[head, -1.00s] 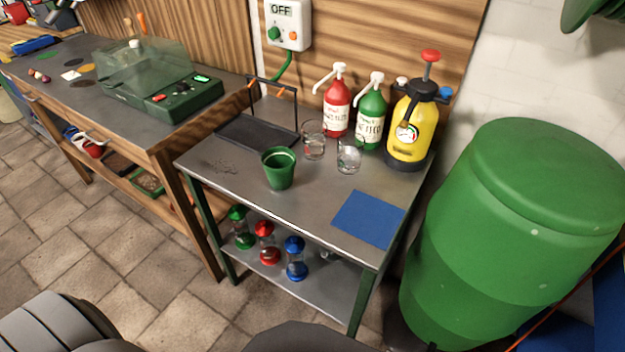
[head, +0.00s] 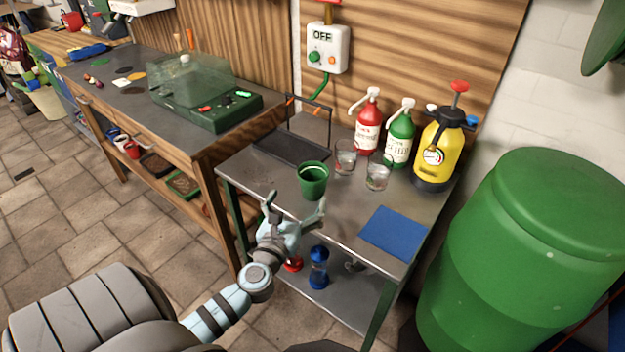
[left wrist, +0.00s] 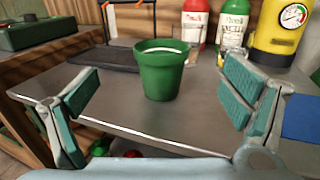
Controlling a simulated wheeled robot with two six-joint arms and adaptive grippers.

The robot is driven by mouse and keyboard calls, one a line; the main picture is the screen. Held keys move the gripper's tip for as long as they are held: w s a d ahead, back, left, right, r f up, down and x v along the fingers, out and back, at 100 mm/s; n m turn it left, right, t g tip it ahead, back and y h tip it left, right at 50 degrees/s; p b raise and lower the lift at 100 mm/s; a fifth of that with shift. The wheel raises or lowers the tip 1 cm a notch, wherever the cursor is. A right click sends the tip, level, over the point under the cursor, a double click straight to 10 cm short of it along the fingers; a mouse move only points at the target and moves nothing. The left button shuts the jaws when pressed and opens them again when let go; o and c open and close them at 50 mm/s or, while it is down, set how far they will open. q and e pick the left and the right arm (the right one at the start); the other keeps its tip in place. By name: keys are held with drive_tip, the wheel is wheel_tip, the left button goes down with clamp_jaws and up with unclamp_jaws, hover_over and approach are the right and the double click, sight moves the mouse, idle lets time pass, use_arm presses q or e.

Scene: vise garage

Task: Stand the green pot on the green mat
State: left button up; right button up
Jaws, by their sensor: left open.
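The green pot (head: 313,181) stands upright and uncovered on the grey metal table (head: 262,180). In the left wrist view the pot (left wrist: 161,72) is centred between the spread fingers, a little beyond them. My left gripper (head: 296,202) is open and empty at the table's front edge, just short of the pot and not visibly touching it. I see no green mat; a blue mat (head: 394,232) lies flat at the table's front right. My right gripper is not in view.
Two glasses (head: 378,175), red (head: 368,122) and green (head: 400,135) pump bottles and a yellow sprayer (head: 437,150) stand behind the pot. A black tray (head: 290,148) is behind left. A large green barrel (head: 535,260) stands right. Table between pot and blue mat is clear.

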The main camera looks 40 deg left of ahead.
use_arm(q)
drive_tip(key=b, duration=0.1)
approach(318, 163)
drive_tip(key=x, duration=0.5)
drive_tip(key=shift+w+a, duration=0.1)
drive_tip(key=c, duration=1.4)
wheel_tip(318, 163, up, 20)
drive_tip(key=p, duration=1.4)
